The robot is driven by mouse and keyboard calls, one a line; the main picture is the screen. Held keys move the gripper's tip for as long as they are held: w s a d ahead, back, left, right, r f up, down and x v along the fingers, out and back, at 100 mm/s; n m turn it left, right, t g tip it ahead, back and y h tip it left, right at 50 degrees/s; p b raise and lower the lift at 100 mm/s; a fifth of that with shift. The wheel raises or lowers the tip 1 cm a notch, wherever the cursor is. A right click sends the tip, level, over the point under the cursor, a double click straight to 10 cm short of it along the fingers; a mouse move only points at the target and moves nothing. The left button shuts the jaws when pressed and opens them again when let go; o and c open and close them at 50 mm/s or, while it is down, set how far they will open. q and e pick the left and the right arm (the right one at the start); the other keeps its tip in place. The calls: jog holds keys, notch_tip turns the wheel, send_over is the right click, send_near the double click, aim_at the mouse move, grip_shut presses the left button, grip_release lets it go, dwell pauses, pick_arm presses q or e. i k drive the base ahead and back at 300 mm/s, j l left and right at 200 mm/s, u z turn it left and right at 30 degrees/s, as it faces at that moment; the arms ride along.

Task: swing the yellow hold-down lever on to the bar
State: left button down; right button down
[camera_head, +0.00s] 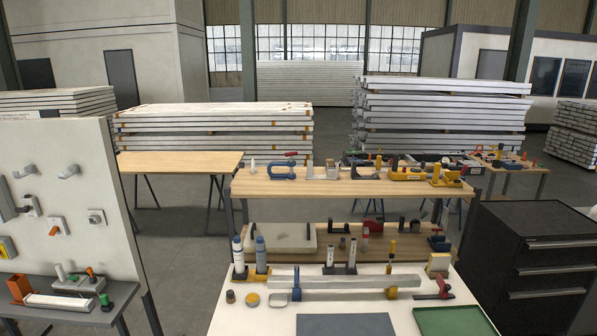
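A long pale grey bar (345,281) lies across the back part of the white table (240,315). A small upright yellow piece (391,252) stands behind the bar near its right end; it looks like the yellow lever, but it is too small to be sure. Whether it touches the bar cannot be told. A yellow piece (391,293) also shows at the bar's front edge, below it. A red-handled clamp (444,289) stands just right of the bar. Neither of my grippers is in view.
A blue-grey mat (346,325) and a green tray (455,321) lie at the table's front. Two bottles (261,255) stand at the back left, with small round containers nearby. A wooden bench (330,186) with tools is behind. A black drawer cabinet (525,262) stands right.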

aim_at(391, 255)
jog(key=i+j+z, duration=0.15)
jog(key=i, duration=0.6)
jog(key=i+j+z, duration=0.15)
jog(key=i, duration=0.6)
